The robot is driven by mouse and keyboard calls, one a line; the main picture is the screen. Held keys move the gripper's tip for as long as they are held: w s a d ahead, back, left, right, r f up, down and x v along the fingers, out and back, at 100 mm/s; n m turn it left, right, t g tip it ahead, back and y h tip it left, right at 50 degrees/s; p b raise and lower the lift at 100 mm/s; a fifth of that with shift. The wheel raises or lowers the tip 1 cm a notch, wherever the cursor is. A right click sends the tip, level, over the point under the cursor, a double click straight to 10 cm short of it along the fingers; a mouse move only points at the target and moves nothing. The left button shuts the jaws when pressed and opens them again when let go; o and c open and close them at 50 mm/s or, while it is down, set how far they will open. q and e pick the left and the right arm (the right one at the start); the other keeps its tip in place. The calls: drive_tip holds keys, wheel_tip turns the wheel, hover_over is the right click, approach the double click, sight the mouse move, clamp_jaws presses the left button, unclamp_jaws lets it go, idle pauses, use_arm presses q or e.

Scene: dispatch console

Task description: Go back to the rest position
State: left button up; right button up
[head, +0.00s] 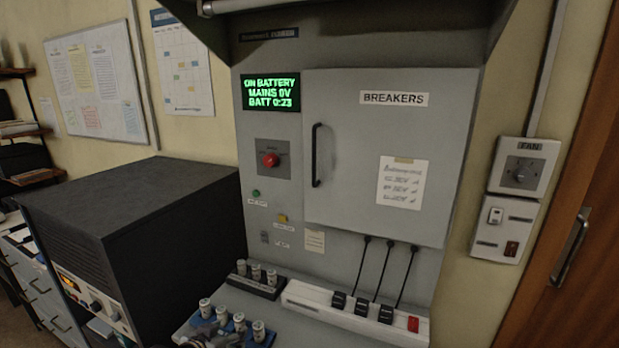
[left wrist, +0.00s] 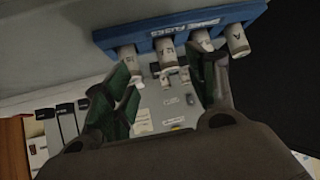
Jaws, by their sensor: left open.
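My left gripper shows in the left wrist view (left wrist: 168,92), its two green-padded fingers spread apart with nothing clearly held between them. Pale fuses (left wrist: 167,52) in a blue rack (left wrist: 180,27) show just beyond and between the fingertips; whether a finger touches one I cannot tell. In the head view the same blue rack (head: 228,325) stands at the bottom on the console ledge, with several upright fuses. My right gripper is in neither view.
The grey console has a shut breaker door (head: 340,160), a red knob (head: 270,160) and a lit green display (head: 271,91). A dark fuse block (head: 256,284) and a white power strip (head: 340,312) sit on the ledge. A black cabinet (head: 130,220) stands left, a wooden door (head: 575,220) right.

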use_arm(q)
drive_tip(key=s+a+f+g+y, duration=0.1)
drive_tip(key=s+f+g, duration=0.2)
drive_tip(key=s+f, duration=0.5)
drive_tip(key=s+a+f+g+y, duration=0.1)
drive_tip(key=s+f+g, duration=0.25)
drive_tip(key=s, duration=0.75)
wheel_tip(320, 180, down, 31)
drive_tip(key=s+g, duration=0.1)
drive_tip(key=s, duration=0.2)
drive_tip(key=s+a+f, duration=0.2)
drive_tip(key=s+f, duration=0.8)
drive_tip(key=s, duration=0.1)
drive_tip(key=s+a+f+g, duration=0.1)
drive_tip(key=s+f, duration=0.9)
drive_tip(key=s, duration=0.1)
drive_tip(key=shift+s+a+f, duration=0.15)
drive_tip(key=shift+a+f, duration=0.15)
drive_tip(key=shift+a, duration=0.1)
drive_tip(key=shift+g, duration=0.25)
drive_tip(key=shift+f+b, duration=0.4)
